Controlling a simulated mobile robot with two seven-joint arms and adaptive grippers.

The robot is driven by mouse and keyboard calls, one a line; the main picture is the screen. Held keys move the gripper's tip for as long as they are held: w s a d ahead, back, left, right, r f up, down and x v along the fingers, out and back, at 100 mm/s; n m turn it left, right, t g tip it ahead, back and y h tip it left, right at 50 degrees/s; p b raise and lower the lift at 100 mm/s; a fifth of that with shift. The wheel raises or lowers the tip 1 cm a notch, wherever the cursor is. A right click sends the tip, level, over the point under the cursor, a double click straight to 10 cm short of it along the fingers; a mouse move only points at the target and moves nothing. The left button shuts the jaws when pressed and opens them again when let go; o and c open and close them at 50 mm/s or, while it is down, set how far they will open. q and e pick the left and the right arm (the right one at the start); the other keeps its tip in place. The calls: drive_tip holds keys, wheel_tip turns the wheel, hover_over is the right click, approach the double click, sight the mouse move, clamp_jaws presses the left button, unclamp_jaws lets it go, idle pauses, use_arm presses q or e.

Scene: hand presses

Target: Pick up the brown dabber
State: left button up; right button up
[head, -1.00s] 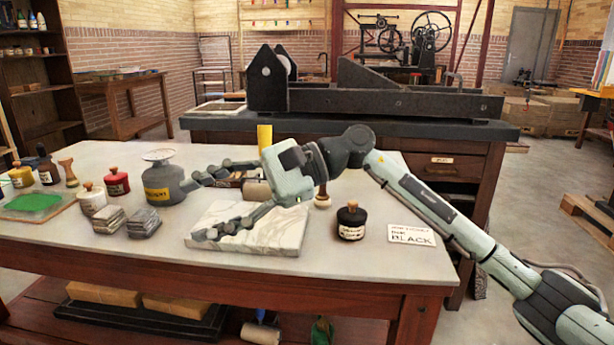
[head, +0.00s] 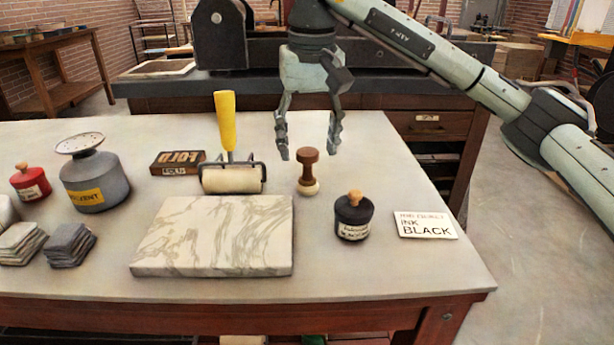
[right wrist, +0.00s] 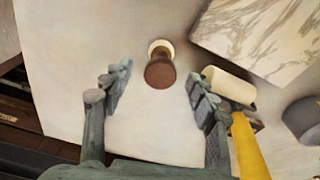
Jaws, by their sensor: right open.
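The brown dabber (head: 308,168) stands upright on the table, with a dark brown handle and a pale rounded base. In the right wrist view the dabber (right wrist: 160,70) lies ahead of and between the fingers, seen from above. My right gripper (head: 309,155) points down with its fingers spread, just above and around the line of the dabber's top in the head view. It is open and holds nothing; it also shows in the right wrist view (right wrist: 158,90). Whether the fingers are level with the handle is hard to tell. My left gripper is not in view.
A yellow-handled roller (head: 230,165) stands left of the dabber, close to one finger in the wrist view. A marble slab (head: 215,235) lies in front. A black ink jar (head: 354,215) and a sign (head: 426,225) stand to the right. A grey solvent can (head: 95,180) is left.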

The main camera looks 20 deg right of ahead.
sight(308, 173)
drive_tip(key=shift+w+f, duration=0.2)
drive_tip(key=shift+f, duration=1.05)
drive_tip(key=c, duration=1.2)
drive_tip(key=shift+r, duration=0.1)
drive_tip(key=shift+c, duration=0.2)
